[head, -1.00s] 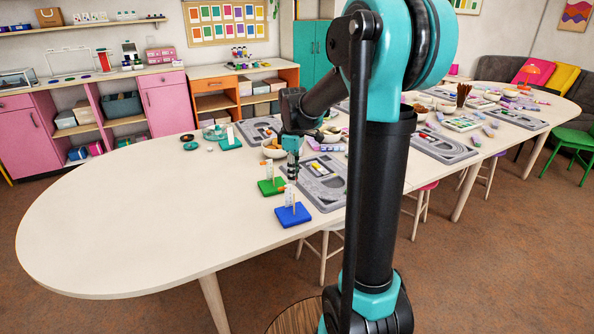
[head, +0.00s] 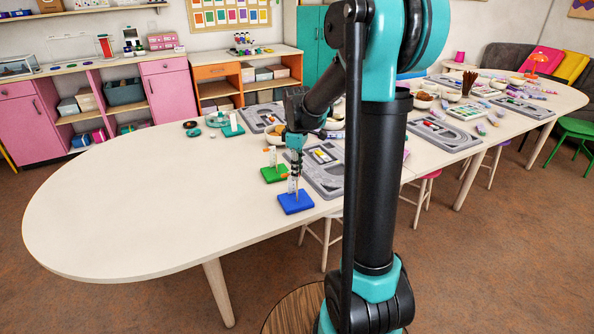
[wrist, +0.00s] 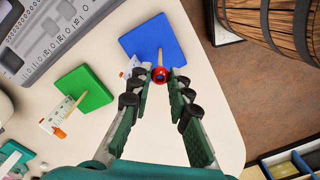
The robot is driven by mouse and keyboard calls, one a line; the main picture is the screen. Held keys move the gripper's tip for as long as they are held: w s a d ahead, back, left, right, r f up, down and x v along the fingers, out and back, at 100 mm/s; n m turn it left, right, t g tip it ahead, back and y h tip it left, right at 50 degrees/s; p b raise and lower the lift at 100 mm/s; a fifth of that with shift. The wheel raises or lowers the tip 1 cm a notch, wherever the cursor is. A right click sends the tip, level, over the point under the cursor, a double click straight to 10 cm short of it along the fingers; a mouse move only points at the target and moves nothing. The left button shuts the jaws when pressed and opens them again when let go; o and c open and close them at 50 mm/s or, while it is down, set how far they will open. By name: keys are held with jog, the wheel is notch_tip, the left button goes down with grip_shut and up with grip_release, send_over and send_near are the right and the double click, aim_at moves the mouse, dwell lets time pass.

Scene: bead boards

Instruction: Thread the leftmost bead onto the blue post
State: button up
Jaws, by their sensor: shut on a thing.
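My gripper (wrist: 163,78) is shut on a small red bead (wrist: 160,76) with a dark blue centre, held at the fingertips. The bead is at the near end of the thin wooden post (wrist: 160,58) on the blue base (wrist: 148,36). I cannot tell whether the post is inside the bead's hole. In the head view my gripper (head: 295,174) is low over the blue base (head: 296,204), and the bead is too small to make out. The green base (head: 273,175) with its own post stands just behind; it also shows in the wrist view (wrist: 85,92).
The grey bead board (head: 326,187) lies just right of the bases; it also shows in the wrist view (wrist: 40,72). Small white cards stand by both posts. The left part of the table (head: 130,210) is clear.

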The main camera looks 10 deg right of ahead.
jog(key=shift+f, duration=1.2)
dwell(0.7)
jog(key=shift+f, duration=0.35)
jog(key=shift+f, duration=0.1)
jog(key=o, duration=0.8)
notch_tip(320, 180, up, 12)
dwell(0.4)
